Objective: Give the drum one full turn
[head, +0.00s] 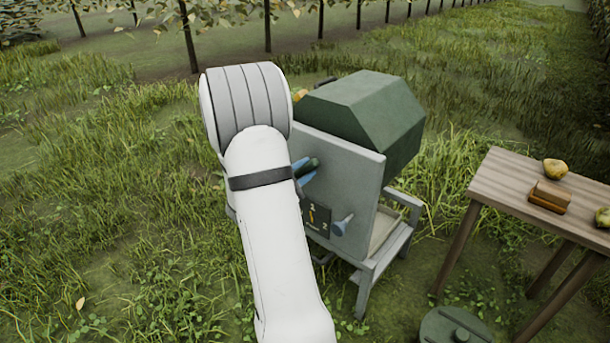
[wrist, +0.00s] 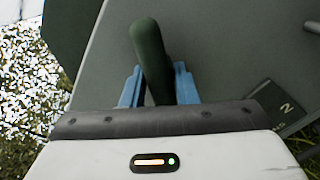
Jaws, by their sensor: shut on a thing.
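The drum (head: 365,108) is a dark green, many-sided body behind a grey upright panel (head: 352,170) on a grey stand. A dark green handle (head: 311,164) sticks out from the panel's front; it also shows in the wrist view (wrist: 150,45). My gripper (wrist: 157,72), with blue fingers, is shut on this handle, one finger on each side. In the head view my white arm hides the panel's left part and most of my gripper. The handle's lower end is hidden in the wrist view.
A dark plate marked with numbers (head: 317,218) and a blue-grey knob (head: 343,223) sit low on the panel. A round green lid (head: 455,328) is at the bottom. Grass lies left.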

